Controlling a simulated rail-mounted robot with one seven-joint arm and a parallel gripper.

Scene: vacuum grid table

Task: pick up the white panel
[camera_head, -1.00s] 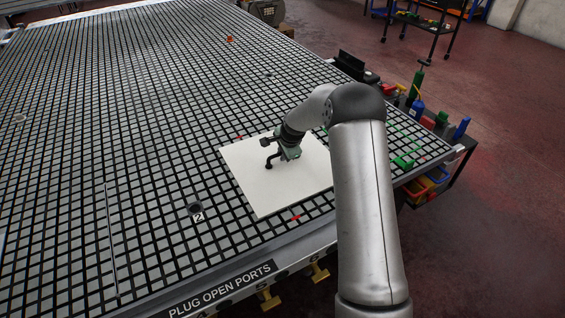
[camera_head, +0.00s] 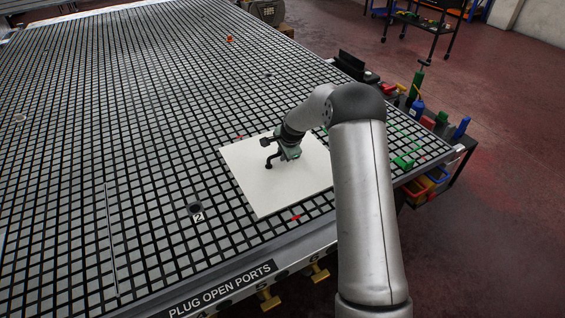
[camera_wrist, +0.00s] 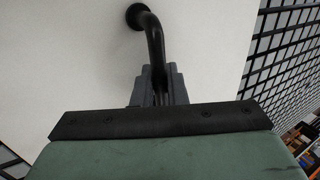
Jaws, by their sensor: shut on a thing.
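The white panel (camera_head: 254,184) lies on the black-and-grey grid table, near its front right edge. It also fills much of the wrist view (camera_wrist: 60,60). A black bent handle (camera_wrist: 153,40) rises from the panel on a round foot. My gripper (camera_head: 279,157) is over the panel, with its fingers shut on the handle, as the wrist view (camera_wrist: 160,88) shows. In the head view the panel looks flat on the grid; I cannot tell any gap beneath it. My arm hides the panel's right part.
The grid table (camera_head: 120,130) is mostly clear to the left. A port marked 2 (camera_head: 195,209) and a small red mark (camera_head: 295,218) are close to the panel. Green outlines (camera_head: 405,160) lie right of my arm. Bottles and tools (camera_head: 420,100) line the right edge.

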